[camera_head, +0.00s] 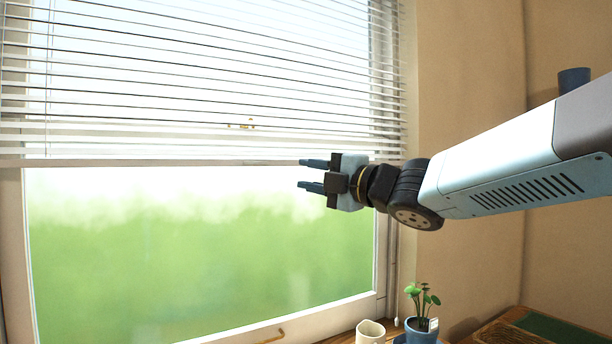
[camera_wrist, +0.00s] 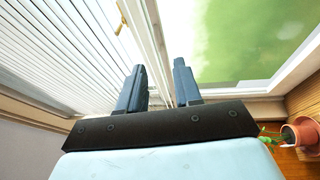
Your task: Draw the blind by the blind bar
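The white slatted blind (camera_head: 200,70) hangs over the upper part of the window, partly lowered. Its blind bar (camera_head: 130,162) is the pale horizontal strip along the lower edge. My gripper (camera_head: 301,174) is open in front of the window's middle, with its upper finger level with the bar and its lower finger below it. In the wrist view, the blind bar (camera_wrist: 150,30) runs between the two spread fingers of my gripper (camera_wrist: 159,66), with gaps beside it. The fingers are not closed on it. How deep the bar sits between them is unclear.
A white cup (camera_head: 370,331) and a blue potted plant (camera_head: 421,330) stand at the lower right. A terracotta pot (camera_wrist: 302,135) shows in the wrist view.

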